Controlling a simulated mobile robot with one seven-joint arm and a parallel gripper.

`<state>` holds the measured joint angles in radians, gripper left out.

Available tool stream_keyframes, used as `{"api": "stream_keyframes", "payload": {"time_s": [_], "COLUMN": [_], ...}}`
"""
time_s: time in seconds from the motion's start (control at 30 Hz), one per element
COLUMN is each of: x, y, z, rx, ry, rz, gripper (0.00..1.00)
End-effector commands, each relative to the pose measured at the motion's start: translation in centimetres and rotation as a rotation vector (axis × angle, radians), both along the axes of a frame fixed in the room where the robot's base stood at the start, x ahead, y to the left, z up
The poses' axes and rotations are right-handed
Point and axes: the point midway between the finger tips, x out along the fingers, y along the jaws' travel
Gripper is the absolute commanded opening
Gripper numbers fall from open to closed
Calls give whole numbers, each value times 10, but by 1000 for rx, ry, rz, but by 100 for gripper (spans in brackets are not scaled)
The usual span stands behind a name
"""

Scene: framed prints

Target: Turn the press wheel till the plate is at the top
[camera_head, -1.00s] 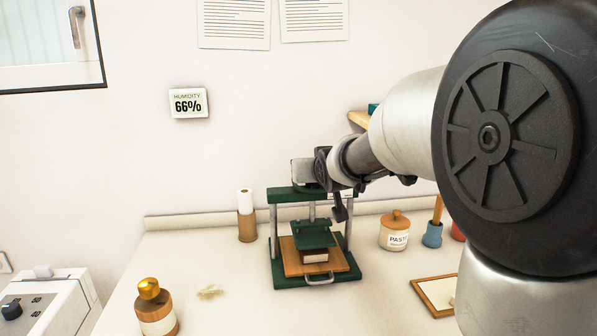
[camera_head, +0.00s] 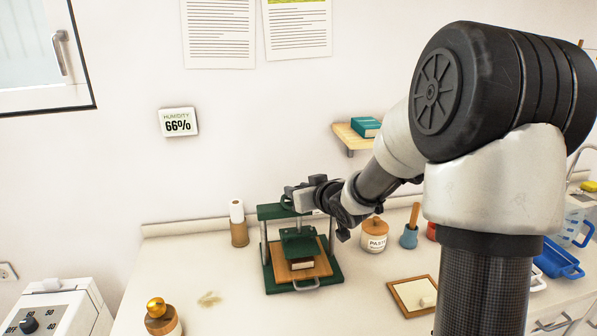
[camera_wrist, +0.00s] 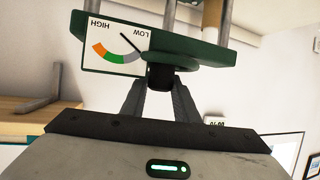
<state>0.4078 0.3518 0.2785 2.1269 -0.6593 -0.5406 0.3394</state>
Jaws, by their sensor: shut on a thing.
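The green press (camera_head: 332,278) stands on the bench with its top beam (camera_head: 268,213) on posts. Its green plate (camera_head: 299,242) hangs below the beam, above a small book-like block (camera_head: 302,265) on a wooden board (camera_head: 283,269). I cannot tell whether plate and block touch. My gripper (camera_head: 291,200) is at the top of the press and hides much of the wheel. In the wrist view, my gripper (camera_wrist: 160,88) is shut on a dark, knob-like part (camera_wrist: 160,76) at the press, apparently of the wheel. A HIGH–LOW gauge (camera_wrist: 112,50) appears upside down, its needle near LOW.
A paste jar (camera_head: 375,236) and a blue pot (camera_head: 409,238) stand right of the press. A roll on a wooden holder (camera_head: 239,229) is at its left. A gold-capped bottle (camera_head: 160,318) is front left, a framed board (camera_head: 404,298) front right. A shelf (camera_head: 350,138) is above.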

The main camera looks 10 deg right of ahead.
Motion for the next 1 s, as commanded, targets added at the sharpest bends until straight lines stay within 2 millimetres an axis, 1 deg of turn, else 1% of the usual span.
{"api": "stream_keyframes", "payload": {"time_s": [0.03, 0.6, 0.8, 1.0], "x": [0, 0, 0, 0], "y": [-1, 0, 1, 1], "z": [7, 5, 2, 0], "rx": [3, 2, 1, 0], "ry": [6, 1, 0, -2], "rz": [20, 331, 404, 433], "gripper": [5, 5, 5, 5]}}
